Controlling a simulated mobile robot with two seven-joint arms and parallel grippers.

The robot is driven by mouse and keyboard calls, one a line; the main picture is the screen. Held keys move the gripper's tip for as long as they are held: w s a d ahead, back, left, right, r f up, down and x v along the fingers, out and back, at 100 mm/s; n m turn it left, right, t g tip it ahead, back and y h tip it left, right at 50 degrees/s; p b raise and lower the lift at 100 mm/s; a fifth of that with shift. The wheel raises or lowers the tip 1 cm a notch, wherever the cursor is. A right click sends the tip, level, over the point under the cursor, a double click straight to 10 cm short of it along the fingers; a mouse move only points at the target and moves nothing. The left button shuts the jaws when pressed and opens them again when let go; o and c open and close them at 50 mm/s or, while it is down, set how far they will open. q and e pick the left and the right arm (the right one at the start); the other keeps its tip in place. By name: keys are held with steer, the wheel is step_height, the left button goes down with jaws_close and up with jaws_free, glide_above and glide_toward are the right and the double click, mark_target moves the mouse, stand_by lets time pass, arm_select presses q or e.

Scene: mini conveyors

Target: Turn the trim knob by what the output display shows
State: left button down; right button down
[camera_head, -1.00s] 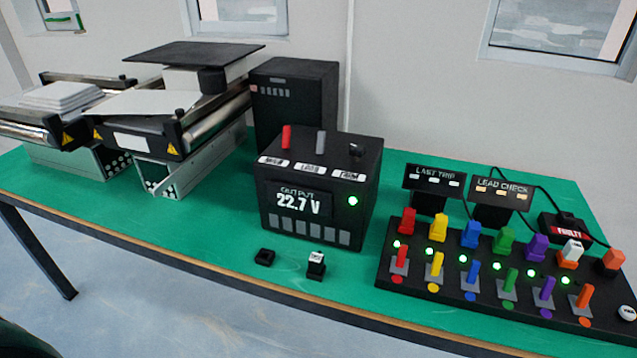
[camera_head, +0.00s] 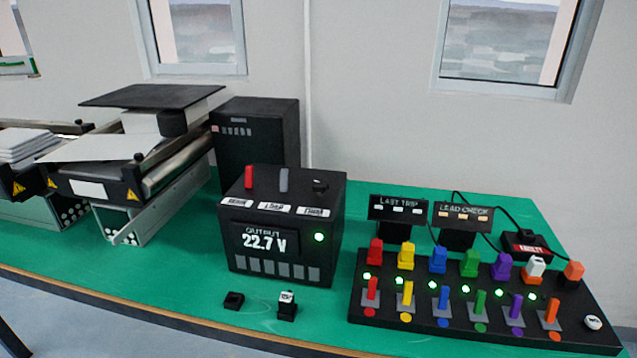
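A black power box (camera_head: 284,226) stands in the middle of the green table. Its output display (camera_head: 265,241) reads 22.7 V, and a green light (camera_head: 319,237) glows beside it. On its top are a red lever (camera_head: 249,177), a grey lever (camera_head: 284,180) and a small black trim knob (camera_head: 320,185) at the right, behind a white label (camera_head: 313,212) too small to read surely. Neither of my grippers is in view.
A black switch board (camera_head: 480,318) with coloured levers, plugs and green lights fills the right front. Behind it stand LAST TRIP (camera_head: 398,209) and LEAD CHECK (camera_head: 463,217) panels. Conveyors (camera_head: 130,185) are at left. Two small black parts (camera_head: 287,306) (camera_head: 234,300) lie before the box.

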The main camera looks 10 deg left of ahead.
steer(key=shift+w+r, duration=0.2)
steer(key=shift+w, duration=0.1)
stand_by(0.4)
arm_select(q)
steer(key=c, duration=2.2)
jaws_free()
